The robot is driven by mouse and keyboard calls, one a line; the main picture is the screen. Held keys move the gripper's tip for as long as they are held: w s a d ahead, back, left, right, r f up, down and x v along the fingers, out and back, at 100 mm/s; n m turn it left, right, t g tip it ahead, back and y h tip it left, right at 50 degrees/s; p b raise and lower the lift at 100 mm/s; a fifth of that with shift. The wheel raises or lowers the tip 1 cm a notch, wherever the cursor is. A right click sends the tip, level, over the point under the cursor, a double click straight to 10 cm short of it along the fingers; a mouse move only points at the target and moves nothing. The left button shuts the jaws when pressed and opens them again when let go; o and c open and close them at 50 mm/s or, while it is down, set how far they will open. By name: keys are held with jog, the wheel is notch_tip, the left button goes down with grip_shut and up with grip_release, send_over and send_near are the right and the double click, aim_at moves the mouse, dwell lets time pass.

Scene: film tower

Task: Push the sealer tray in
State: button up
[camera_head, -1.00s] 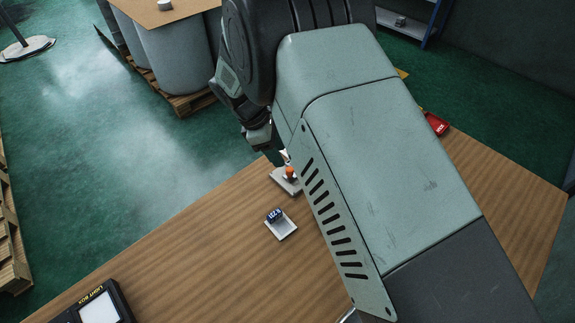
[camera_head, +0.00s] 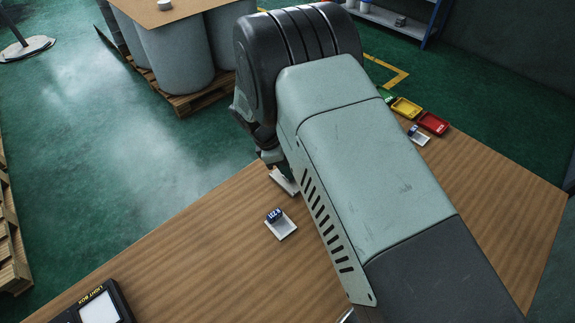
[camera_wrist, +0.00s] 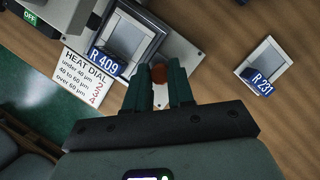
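The sealer (camera_wrist: 62,12), with a green OFF sign, is at the upper left of the wrist view. Its pale tray (camera_wrist: 180,60) sticks out from it and carries a dark-framed film piece labelled R 409 (camera_wrist: 128,38). An orange-brown knob (camera_wrist: 158,73) stands on the tray. My gripper (camera_wrist: 160,76) has its fingertips close on both sides of the knob and appears shut on it; contact itself is hard to see. In the head view the tray (camera_head: 283,180) shows only in part; my arm hides the sealer and the knob.
A small white tray labelled R 231 (camera_wrist: 265,65) lies apart on the table; it also shows in the head view (camera_head: 283,228). A heat dial card (camera_wrist: 82,77) lies by the sealer. Yellow (camera_head: 406,107) and red (camera_head: 433,123) bins stand far right, a light box (camera_head: 98,307) lower left.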

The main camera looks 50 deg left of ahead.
grip_shut()
jog(key=shift+w, duration=2.1)
jog(key=o, duration=0.7)
grip_release()
jog(key=shift+c, duration=0.2)
jog(key=shift+s+r, duration=0.1)
jog(key=v, duration=1)
jog(key=shift+r, duration=0.3)
jog(key=shift+a, duration=0.1)
